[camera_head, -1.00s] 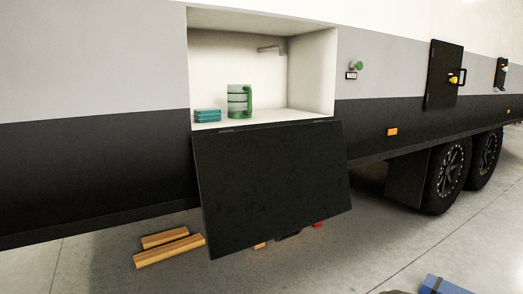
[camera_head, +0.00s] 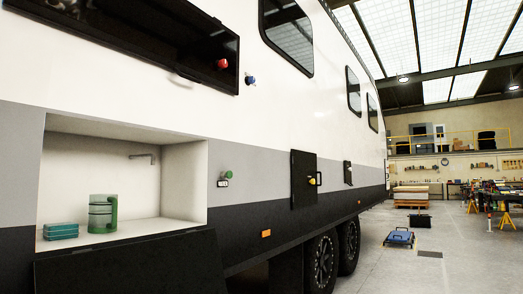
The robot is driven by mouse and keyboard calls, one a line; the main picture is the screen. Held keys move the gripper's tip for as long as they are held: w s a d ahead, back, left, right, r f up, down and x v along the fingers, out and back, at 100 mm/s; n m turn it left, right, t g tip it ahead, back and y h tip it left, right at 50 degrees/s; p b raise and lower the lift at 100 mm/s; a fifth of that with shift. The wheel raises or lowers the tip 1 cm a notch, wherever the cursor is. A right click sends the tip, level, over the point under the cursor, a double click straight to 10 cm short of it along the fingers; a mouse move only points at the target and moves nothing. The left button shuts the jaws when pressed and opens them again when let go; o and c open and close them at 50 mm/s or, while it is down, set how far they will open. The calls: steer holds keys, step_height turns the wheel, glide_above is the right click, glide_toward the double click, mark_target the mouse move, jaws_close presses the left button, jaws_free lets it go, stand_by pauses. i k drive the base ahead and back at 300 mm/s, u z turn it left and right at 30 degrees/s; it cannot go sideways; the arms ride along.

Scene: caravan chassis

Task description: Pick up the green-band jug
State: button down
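The green-band jug (camera_head: 102,214) stands upright on the floor of an open compartment (camera_head: 170,226) in the caravan's side. It is clear with green bands and a green handle on its right side. A teal stacked block (camera_head: 60,231) lies just left of it, apart from it. My gripper is not in view.
The compartment's black door (camera_head: 130,262) hangs down below the opening. A small tap-like fitting (camera_head: 143,156) is on the inner back wall. A black hatch (camera_head: 304,178) stands out from the side further right. Open floor lies right of the caravan, with a blue creeper (camera_head: 399,237) on it.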

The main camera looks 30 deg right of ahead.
mark_target(103, 208)
steer(key=u, duration=1.85)
steer(key=i, duration=1.35)
steer(key=z, duration=1.8)
